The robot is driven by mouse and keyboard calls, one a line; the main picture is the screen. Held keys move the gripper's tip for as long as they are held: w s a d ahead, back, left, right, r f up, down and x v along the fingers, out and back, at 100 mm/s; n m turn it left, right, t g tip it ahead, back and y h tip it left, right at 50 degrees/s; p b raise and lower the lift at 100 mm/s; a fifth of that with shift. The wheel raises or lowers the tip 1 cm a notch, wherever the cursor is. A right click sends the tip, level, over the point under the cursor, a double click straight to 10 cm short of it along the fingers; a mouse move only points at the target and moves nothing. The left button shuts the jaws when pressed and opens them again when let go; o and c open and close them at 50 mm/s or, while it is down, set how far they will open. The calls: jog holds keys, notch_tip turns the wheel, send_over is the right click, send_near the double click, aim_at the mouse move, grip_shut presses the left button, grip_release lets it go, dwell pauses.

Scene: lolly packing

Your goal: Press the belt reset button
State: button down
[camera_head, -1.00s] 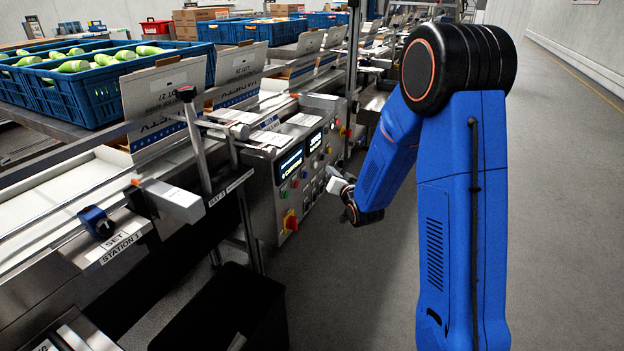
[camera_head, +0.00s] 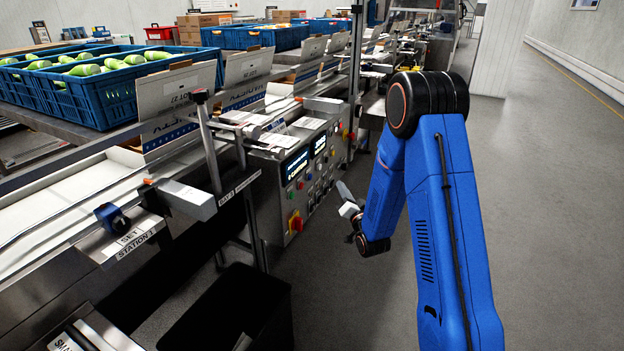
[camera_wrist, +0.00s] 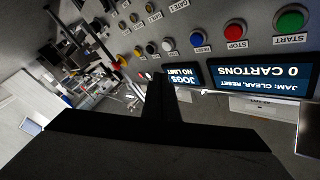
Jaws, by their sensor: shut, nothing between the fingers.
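The blue button labelled RESET (camera_wrist: 197,38) is on the grey control panel (camera_wrist: 262,42), beside the red STOP button (camera_wrist: 234,31) and the green START button (camera_wrist: 290,18). The panel appears upside down in the wrist view. My gripper (camera_wrist: 163,80) is shut and empty, its dark fingertips below and left of the RESET button in that picture. In the head view, my gripper (camera_head: 344,190) is right of the panel (camera_head: 274,212), apart from it.
A screen (camera_wrist: 255,77) reads "0 CARTONS" and "JAM: CLEAR, RESET". A dark bin (camera_head: 225,310) stands in front of the station. Blue crates (camera_head: 120,95) are at the back left. The floor (camera_head: 545,220) is clear on the right.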

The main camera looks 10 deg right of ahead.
jog(key=shift+w+a, duration=0.1)
jog(key=w+a, duration=0.5)
jog(key=a, duration=0.2)
dwell(0.4)
dwell(2.0)
jog(key=shift+w+a, duration=0.25)
jog(key=shift+a, duration=0.05)
jog(key=shift+w+a, duration=0.3)
jog(key=shift+a, duration=0.1)
dwell(1.0)
jog(key=shift+s+d, duration=0.1)
dwell(0.3)
jog(key=shift+s+d, duration=0.45)
jog(key=shift+d, duration=0.15)
jog(key=shift+d, duration=0.1)
jog(key=shift+s+d, duration=0.75)
jog(key=shift+d, duration=0.25)
jog(key=shift+s+d, duration=0.75)
jog(key=shift+d, duration=0.2)
